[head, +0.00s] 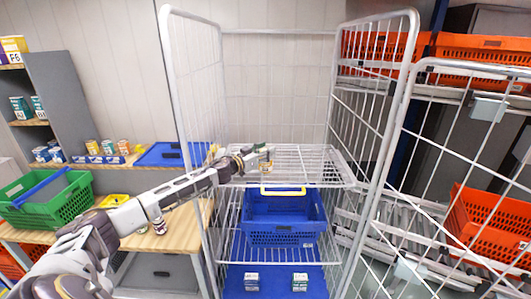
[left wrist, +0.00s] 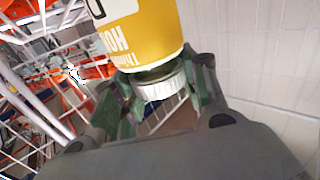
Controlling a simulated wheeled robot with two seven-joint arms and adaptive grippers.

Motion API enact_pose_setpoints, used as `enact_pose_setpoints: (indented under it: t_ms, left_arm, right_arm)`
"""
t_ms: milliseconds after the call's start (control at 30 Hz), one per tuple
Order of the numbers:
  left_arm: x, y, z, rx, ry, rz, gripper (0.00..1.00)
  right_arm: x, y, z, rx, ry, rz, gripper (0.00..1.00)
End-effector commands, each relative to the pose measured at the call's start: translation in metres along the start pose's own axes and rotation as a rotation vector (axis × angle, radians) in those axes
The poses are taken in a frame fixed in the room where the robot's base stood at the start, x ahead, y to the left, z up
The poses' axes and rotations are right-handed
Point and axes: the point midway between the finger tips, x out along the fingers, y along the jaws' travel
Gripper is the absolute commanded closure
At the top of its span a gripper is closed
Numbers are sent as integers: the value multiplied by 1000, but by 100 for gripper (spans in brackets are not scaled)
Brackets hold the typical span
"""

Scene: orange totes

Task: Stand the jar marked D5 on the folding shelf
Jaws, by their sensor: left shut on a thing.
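My left gripper (head: 256,160) reaches into the wire roll cage from the left, over the left part of the folding wire shelf (head: 312,168). It is shut on a small jar (head: 267,166). In the left wrist view the jar (left wrist: 148,42) has a yellow label with upside-down lettering and a whitish lid (left wrist: 160,87) between the fingers. A white tag on it is cut off by the frame's top edge, so its full mark is not readable. I cannot tell whether the jar touches the shelf. My right gripper is not in view.
The shelf's right part is bare. Below it is a blue crate (head: 285,222) with a yellow handle. Two small containers (head: 252,281) (head: 299,281) stand at the cage bottom. The cage's side frames (head: 184,80) (head: 372,130) flank the shelf. A green crate (head: 75,205) stands at left.

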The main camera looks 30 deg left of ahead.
Motion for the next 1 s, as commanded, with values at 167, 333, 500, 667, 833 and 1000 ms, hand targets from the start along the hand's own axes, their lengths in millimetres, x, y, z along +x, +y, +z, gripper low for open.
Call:
enact_pose_setpoints:
  t_ms: [167, 333, 500, 667, 833, 1000]
  left_arm:
    - [0, 0, -2, 1, 3, 0, 98]
    - [0, 0, -1, 0, 2, 0, 98]
    - [0, 0, 2, 0, 0, 0, 45]
    - [0, 0, 2, 0, 0, 0, 35]
    - [0, 0, 2, 0, 0, 0, 35]
    - [0, 0, 0, 1, 1, 0, 35]
  right_arm:
    - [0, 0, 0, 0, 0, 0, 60]
    - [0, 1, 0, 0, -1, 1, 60]
    - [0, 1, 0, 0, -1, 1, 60]
    - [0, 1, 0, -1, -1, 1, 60]
    - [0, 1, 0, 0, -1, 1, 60]
    - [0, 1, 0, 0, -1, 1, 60]
